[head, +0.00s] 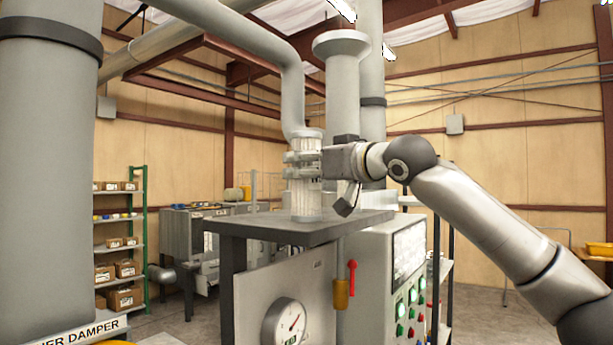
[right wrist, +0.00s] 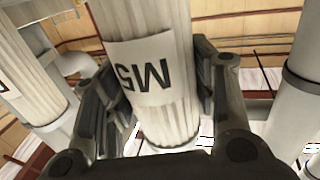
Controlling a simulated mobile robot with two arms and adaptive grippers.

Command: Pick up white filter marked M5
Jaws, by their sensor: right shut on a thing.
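The white ribbed filter marked M5 (right wrist: 140,72) stands upright between the fingers of my right gripper (right wrist: 160,100) in the right wrist view; its label reads upside down. In the head view the filter (head: 306,200) is at the dark table top, under the bent grey pipe. I cannot tell whether its base touches the table. My right gripper (head: 304,164) reaches in from the right and is shut around the filter's middle. The label does not show in the head view. My left gripper is not in view.
A second white ribbed filter (right wrist: 30,75) stands to the left in the right wrist view. A grey funnel-topped pipe (head: 341,80) rises close behind my gripper. A control panel (head: 405,270) is below right. A green shelf (head: 140,235) with boxes stands far left.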

